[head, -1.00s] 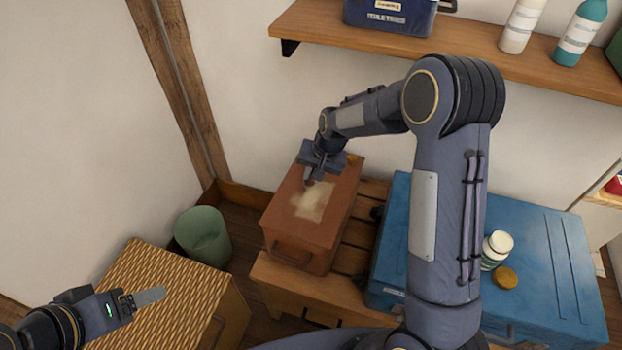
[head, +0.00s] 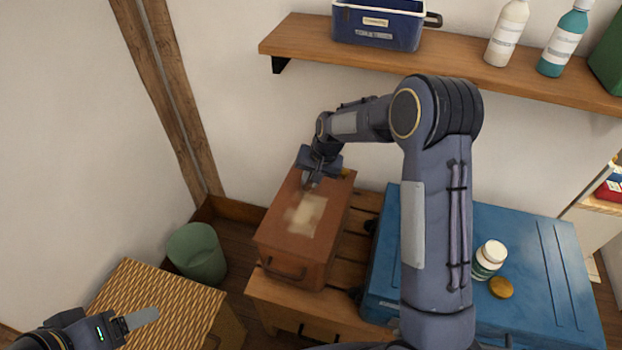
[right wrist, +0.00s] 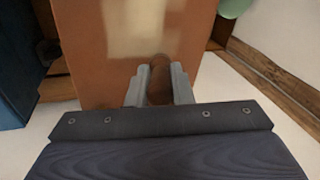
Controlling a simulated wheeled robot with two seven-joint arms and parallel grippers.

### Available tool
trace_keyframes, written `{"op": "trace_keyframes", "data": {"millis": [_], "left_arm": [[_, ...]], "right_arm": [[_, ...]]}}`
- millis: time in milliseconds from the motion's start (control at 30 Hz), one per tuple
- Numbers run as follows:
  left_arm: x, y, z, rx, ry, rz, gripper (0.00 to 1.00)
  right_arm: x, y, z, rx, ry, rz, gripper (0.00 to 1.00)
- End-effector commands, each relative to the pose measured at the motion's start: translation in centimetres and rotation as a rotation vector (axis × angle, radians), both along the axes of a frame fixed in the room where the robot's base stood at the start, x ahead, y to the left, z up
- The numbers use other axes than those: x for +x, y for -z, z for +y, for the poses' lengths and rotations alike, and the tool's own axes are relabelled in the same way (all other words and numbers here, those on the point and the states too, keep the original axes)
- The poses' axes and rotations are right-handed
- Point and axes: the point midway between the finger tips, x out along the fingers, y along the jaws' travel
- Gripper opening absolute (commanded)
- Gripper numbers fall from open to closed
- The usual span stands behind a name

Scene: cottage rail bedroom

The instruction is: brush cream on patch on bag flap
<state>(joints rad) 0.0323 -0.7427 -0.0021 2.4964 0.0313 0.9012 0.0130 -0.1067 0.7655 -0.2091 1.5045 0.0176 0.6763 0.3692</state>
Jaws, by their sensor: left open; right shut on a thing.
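The brown bag (head: 275,238) lies on a slatted wooden bench, its flap facing up with a pale cream-coloured patch (head: 307,214) on it. The patch also shows in the right wrist view (right wrist: 135,28). My right gripper (head: 311,182) is over the far part of the flap, near the patch's far edge. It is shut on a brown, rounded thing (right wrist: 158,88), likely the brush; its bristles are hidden. An open white-and-green jar (head: 489,259) stands on the blue trunk beside its yellow-brown lid (head: 501,288). My left gripper (head: 140,319) is open and empty over the woven basket.
The blue trunk (head: 540,255) is right of the bench (head: 345,255). A green bin (head: 196,253) and the woven basket (head: 150,292) are at left. A wall shelf (head: 460,72) with a blue toiletries box (head: 385,25) and bottles hangs above.

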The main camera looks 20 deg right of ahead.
Motion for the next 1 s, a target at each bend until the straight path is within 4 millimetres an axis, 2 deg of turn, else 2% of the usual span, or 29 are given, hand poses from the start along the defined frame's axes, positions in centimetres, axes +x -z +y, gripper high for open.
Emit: {"op": "trace_keyframes", "data": {"millis": [600,1000], "left_arm": [[0.0,-4.1,0.0,0.000,0.000,0.000,0.71],[0.0,-4.3,0.0,0.000,0.000,0.000,0.71]], "right_arm": [[0.0,-5.9,0.0,-0.001,0.001,-0.002,0.00],[0.0,-6.2,0.0,0.000,0.000,-0.001,0.00]]}}
